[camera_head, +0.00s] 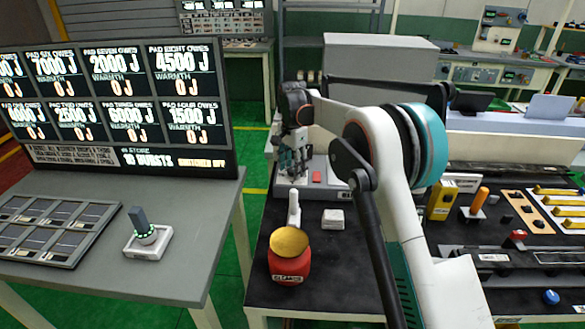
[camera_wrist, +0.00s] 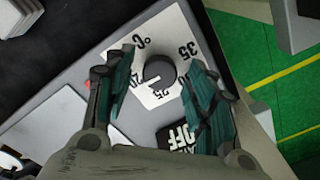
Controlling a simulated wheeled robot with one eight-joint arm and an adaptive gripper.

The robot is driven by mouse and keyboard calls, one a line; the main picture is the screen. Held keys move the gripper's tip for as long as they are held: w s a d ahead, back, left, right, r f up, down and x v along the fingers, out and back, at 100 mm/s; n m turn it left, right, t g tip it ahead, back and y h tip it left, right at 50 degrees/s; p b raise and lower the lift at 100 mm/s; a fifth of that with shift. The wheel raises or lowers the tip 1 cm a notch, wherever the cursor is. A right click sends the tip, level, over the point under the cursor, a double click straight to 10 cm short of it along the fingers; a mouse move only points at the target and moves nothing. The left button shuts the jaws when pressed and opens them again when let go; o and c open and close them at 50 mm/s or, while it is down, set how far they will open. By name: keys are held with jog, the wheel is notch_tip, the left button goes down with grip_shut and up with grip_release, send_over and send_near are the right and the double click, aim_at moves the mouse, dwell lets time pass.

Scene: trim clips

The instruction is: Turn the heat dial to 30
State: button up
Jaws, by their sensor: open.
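The heat dial is a round dark knob (camera_wrist: 160,72) on a pale scale plate (camera_wrist: 150,38) marked °C, with 20, 25 and 35 readable. A white pointer mark shows at the knob's lower left, on the side between 20 and 25. The 30 mark is hidden, apparently behind the right finger. My gripper (camera_wrist: 158,62) is open, with one green finger on each side of the knob. I cannot tell whether either finger touches it. In the head view my gripper (camera_head: 292,163) points down over the grey control box (camera_head: 299,195), and the dial is hidden there.
A red button (camera_head: 317,177) is on the box. A red jar (camera_head: 289,265) and white block (camera_head: 333,219) stand nearer on the dark bench.

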jog(key=c, duration=1.1)
jog(key=shift+o, duration=0.2)
jog(key=shift+n, duration=0.3)
jog(key=n+p, duration=0.2)
jog(key=n, duration=0.1)
jog(key=shift+r+n+p, duration=0.1)
jog(key=shift+n+p, duration=0.2)
jog(key=shift+n, duration=0.1)
jog(key=n+p, duration=0.2)
jog(key=n, duration=0.3)
jog(key=n+p, duration=0.1)
jog(key=n, duration=0.6)
jog(key=shift+n+p, duration=0.3)
jog(key=n, duration=0.6)
jog(key=shift+n+p, duration=0.3)
jog(key=shift+p, duration=0.1)
